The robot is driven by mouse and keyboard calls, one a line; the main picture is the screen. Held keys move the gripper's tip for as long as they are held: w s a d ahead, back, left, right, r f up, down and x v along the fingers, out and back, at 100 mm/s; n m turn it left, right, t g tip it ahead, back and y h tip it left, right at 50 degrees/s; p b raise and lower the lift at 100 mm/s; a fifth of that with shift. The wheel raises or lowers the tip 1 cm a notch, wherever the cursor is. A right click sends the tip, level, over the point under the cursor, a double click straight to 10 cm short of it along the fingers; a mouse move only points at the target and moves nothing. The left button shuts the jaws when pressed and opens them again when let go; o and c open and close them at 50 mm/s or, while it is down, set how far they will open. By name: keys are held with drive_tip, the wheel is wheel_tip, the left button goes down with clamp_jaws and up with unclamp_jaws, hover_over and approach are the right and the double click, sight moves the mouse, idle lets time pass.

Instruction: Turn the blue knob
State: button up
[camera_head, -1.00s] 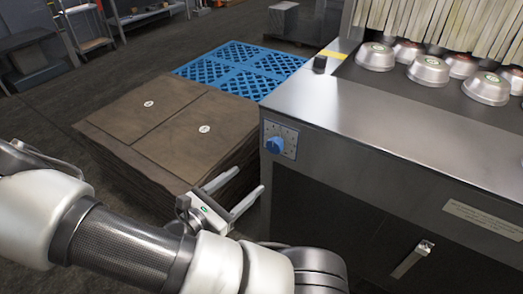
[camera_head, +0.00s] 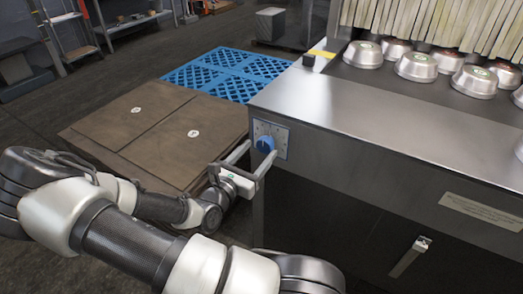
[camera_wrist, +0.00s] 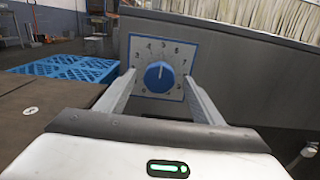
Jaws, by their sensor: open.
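The blue knob (camera_head: 265,144) sits on a pale dial plate with a blue border on the front of the metal machine, near its left corner. In the wrist view the knob (camera_wrist: 159,76) shows between my two fingers, with numbers around it and its pointer line near upright. My gripper (camera_head: 256,160) is open, its fingers reaching toward the dial plate, one to each side of the knob. My gripper (camera_wrist: 160,100) holds nothing. I cannot tell how much gap is left between the fingertips and the plate.
The metal machine (camera_head: 350,120) carries several silver pans (camera_head: 415,66) under hanging strips. Brown stacked sheets (camera_head: 150,125) and a blue pallet (camera_head: 225,70) lie to the left. A handle (camera_head: 410,257) sticks out from the machine's lower front.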

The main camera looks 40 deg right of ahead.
drive_tip(key=shift+x, duration=1.4)
drive_tip(key=c, duration=1)
